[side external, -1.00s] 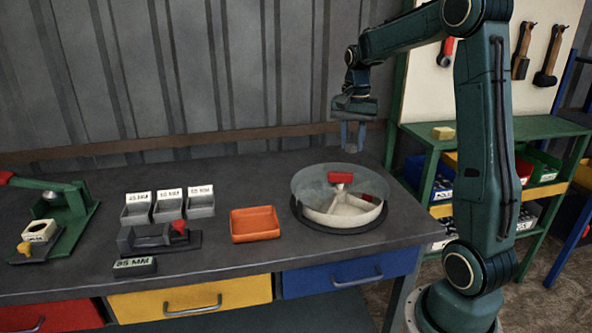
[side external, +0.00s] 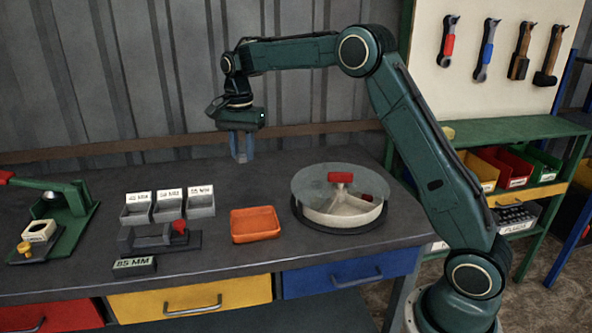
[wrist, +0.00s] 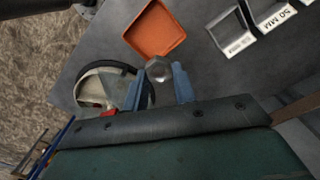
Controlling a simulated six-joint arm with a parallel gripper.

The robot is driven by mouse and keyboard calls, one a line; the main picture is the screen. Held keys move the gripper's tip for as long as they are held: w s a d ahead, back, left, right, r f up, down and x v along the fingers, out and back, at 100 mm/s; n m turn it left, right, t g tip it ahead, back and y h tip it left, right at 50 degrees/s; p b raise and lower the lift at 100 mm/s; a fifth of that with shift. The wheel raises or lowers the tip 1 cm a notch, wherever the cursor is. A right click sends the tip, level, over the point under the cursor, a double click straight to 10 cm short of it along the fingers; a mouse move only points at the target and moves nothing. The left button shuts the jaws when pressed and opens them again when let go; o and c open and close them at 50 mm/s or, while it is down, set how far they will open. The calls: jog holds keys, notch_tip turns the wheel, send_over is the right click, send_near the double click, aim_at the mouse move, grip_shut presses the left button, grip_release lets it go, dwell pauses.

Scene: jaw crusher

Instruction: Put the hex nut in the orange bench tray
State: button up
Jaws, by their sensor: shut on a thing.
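The hex nut (wrist: 159,69) is a silvery piece held between the blue fingers of my gripper (wrist: 159,84) in the wrist view. In the side view my gripper (side external: 242,160) hangs high above the bench, behind and above the orange bench tray, pointing down; the nut is too small to make out there. The orange bench tray (side external: 255,236) is a shallow square tray on the bench, and its inside looks empty. It also shows in the wrist view (wrist: 143,47), just beyond the nut.
A round divided carousel with a clear lid and red handle (side external: 341,178) stands right of the tray. Labelled grey bins (side external: 168,210) and a dark fixture (side external: 150,240) stand left of it. A green press (side external: 62,215) is at far left. The bench behind the tray is clear.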

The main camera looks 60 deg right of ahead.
jog(key=shift+w+a, duration=0.4)
jog(key=shift+a, duration=0.3)
send_over(244, 227)
notch_tip(244, 227, down, 16)
jog(key=shift+d+r, duration=0.1)
jog(key=shift+f, duration=2.15)
jog(key=shift+f, duration=0.1)
jog(key=o, duration=0.6)
jog(key=shift+c, duration=0.2)
jog(key=shift+o, duration=0.8)
